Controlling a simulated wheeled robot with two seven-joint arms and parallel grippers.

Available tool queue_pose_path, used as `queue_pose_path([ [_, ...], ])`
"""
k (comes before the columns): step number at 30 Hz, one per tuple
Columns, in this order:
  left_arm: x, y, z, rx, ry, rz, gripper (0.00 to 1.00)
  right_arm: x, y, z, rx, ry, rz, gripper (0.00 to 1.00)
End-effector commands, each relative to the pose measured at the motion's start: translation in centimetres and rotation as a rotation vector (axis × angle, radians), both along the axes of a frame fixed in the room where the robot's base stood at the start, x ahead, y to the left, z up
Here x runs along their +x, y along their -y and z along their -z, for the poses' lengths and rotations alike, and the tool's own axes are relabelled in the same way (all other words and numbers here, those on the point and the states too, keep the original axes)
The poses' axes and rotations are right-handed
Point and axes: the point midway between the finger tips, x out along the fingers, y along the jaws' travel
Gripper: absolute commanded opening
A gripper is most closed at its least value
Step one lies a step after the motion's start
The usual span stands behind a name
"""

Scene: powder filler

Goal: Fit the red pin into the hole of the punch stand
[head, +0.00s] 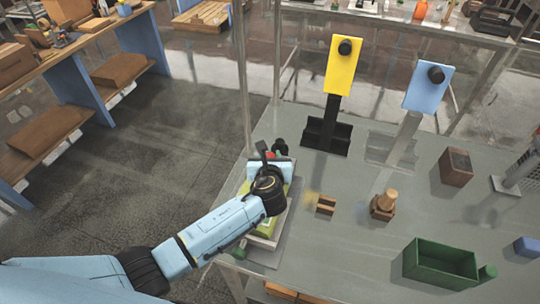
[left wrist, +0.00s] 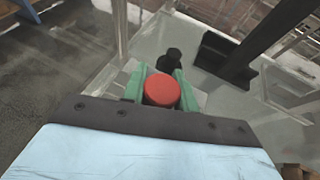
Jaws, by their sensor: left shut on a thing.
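My left gripper (head: 277,155) is over the left edge of the grey table. In the left wrist view, its green fingers (left wrist: 162,88) are shut on the red pin (left wrist: 162,91), whose round red top faces the camera. The pin's lower part is hidden. A dark knobbed thing (left wrist: 170,60) stands just beyond the pin and also shows past the gripper in the head view (head: 281,147). I cannot tell if it is part of the punch stand, and I see no hole. My right gripper is not in view.
A black stand with a yellow plate (head: 341,70) and a grey stand with a blue plate (head: 426,88) are behind. A small wooden holder (head: 325,205), a wooden piece (head: 384,205), a brown box (head: 456,167) and a green bin (head: 440,264) stand to the right. A metal post (head: 242,70) rises at the left.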

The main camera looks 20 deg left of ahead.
Motion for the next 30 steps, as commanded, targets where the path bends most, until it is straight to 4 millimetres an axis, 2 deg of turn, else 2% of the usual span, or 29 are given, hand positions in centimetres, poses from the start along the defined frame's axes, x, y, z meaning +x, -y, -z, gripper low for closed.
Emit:
queue_pose_path([
  [4,0.0,0.0,0.3,0.000,0.000,0.001,0.06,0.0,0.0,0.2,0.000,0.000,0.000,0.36],
  [5,0.0,0.0,0.3,0.000,0.000,0.001,0.30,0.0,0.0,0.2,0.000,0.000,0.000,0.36],
  [9,0.0,0.0,0.2,0.000,0.000,0.000,0.48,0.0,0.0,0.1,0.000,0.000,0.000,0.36],
  [11,0.0,0.0,0.2,0.000,0.000,0.000,0.54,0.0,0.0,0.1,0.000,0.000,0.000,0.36],
  [22,-0.6,0.2,0.0,0.001,-0.001,0.000,0.54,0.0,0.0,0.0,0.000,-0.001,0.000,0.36],
  [26,-2.1,0.6,-0.6,0.000,-0.001,0.001,0.54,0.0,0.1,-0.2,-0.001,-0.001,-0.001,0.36],
  [30,-4.6,1.3,-1.7,-0.001,-0.001,0.002,0.54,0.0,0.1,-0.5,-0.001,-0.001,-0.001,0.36],
])
